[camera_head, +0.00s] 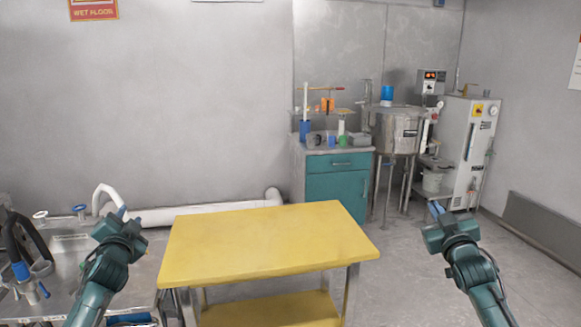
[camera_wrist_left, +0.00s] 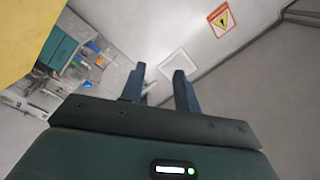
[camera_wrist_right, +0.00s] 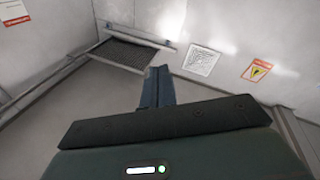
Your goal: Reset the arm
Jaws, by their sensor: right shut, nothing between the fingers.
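My left gripper (camera_head: 124,214) is raised at the left of the yellow table, in front of the wall. In the left wrist view its two fingers (camera_wrist_left: 158,88) stand apart with nothing between them, so it is open. My right gripper (camera_head: 437,210) is raised to the right of the table, over open floor. In the right wrist view its fingers (camera_wrist_right: 158,87) are together, with nothing held. Both grippers are apart from the table and from every other object.
The yellow table (camera_head: 265,240) between my arms has a bare top. A metal sink counter (camera_head: 70,245) with taps and hoses is at the left. A teal cabinet (camera_head: 337,185) with labware, a steel tank (camera_head: 397,130) and a white machine (camera_head: 468,145) stand at the back. The right floor is clear.

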